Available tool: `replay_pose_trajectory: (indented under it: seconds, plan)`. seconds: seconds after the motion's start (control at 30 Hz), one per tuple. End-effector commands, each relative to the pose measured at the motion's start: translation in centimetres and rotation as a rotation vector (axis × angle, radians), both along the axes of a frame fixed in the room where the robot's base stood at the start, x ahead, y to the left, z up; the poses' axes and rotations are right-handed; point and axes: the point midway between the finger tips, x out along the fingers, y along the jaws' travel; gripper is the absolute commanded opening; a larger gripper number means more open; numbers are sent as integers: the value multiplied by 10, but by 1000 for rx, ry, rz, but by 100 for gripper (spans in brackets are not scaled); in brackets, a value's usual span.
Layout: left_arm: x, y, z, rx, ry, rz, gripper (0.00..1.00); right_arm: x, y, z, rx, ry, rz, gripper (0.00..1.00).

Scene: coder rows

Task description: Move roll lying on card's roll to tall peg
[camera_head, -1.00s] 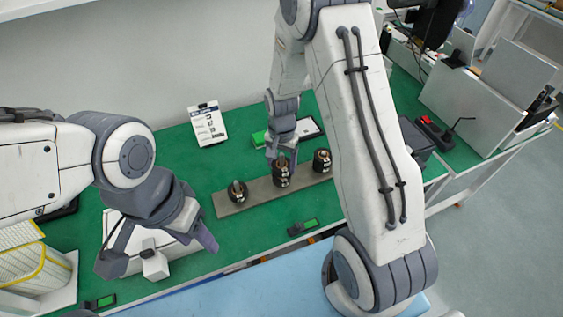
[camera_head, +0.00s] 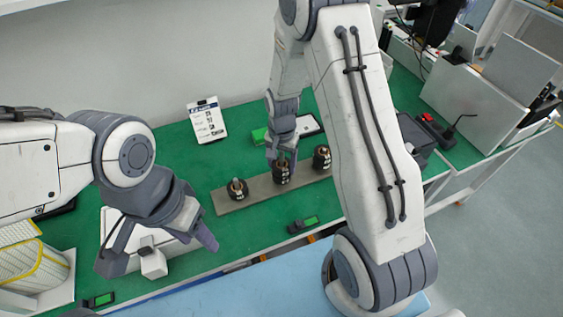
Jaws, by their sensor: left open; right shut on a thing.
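A grey-brown board (camera_head: 260,186) lies on the green table with three dark stations in a row. The left one holds a low dark roll (camera_head: 237,190) with a peg tip showing. The middle one holds a dark stack (camera_head: 282,174), and the right one another dark stack (camera_head: 322,160). My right gripper (camera_head: 281,160) points down at the top of the middle stack and is shut on a dark roll there; its fingers hide part of it. I cannot tell whether the roll is fully seated. My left gripper (camera_head: 180,252) is open and empty, left of the board.
A white printed card (camera_head: 207,121) stands behind the board. A small dark device (camera_head: 303,225) lies in front. A white box (camera_head: 115,232) is by my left gripper.

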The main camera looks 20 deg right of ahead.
Motion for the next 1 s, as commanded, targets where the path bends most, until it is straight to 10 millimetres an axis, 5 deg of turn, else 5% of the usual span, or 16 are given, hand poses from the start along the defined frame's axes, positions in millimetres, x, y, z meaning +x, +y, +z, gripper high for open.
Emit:
replay_pose_trajectory:
  seconds: [0.47,0.5,0.53,0.83,1.0]
  plan:
    - [0,0,-6,0,0,0,50,0,0,-8,0,0,0,16]
    - [0,0,-5,0,0,0,50,0,0,-7,0,0,0,87]
    - [0,0,-5,0,0,0,50,0,0,-7,0,0,0,98]
    - [0,0,-6,0,0,0,50,1,0,-4,0,-1,0,100]
    - [0,0,-10,0,0,0,50,1,0,17,0,-6,0,100]
